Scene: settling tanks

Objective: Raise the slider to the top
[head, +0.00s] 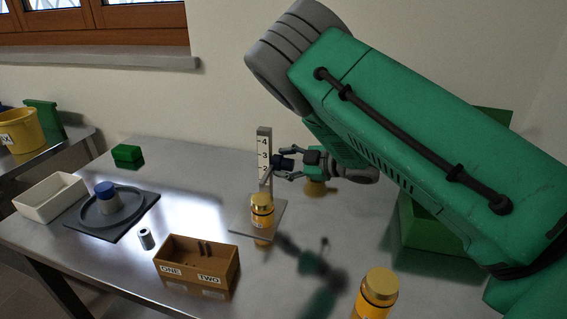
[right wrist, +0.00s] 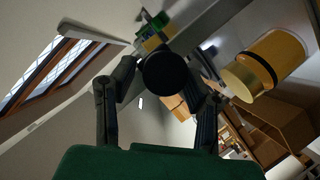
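A pale upright post (head: 264,142) with the marks 4, 3 and 2 stands on a square base plate (head: 240,222) on the table. In the right wrist view the dark round knob (right wrist: 165,73) lies between the two spread fingers (right wrist: 163,78). The fingers look open around it; contact is not clear. My left gripper is not in view.
An orange jar (head: 262,212) with a gold lid stands in front of the post. Another jar (head: 375,295) is near the front. A wooden box (head: 197,265) marked ONE and TWO, a white bin (head: 50,197) and a black tray (head: 138,212) are left.

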